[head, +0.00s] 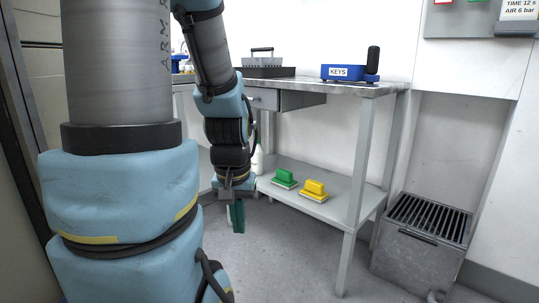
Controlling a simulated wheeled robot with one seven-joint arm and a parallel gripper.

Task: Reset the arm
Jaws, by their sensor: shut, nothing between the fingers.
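My arm hangs down left of the middle in the head view, in front of the metal table. My gripper (237,217) is at its lower end and points down. Its green fingers are together, with nothing seen between them. It is in front of the table's lower shelf, at the shelf's left part, and apart from the things on it. My large blue and grey arm links fill the left side of the view and hide what is behind them.
A metal table (385,86) carries a blue KEYS box (343,73) and a grey toolbox (266,66). A green brush (285,177) and a yellow brush (314,189) lie on its lower shelf (333,209). A grated metal box (416,257) stands at the right. Floor (290,260) in front is clear.

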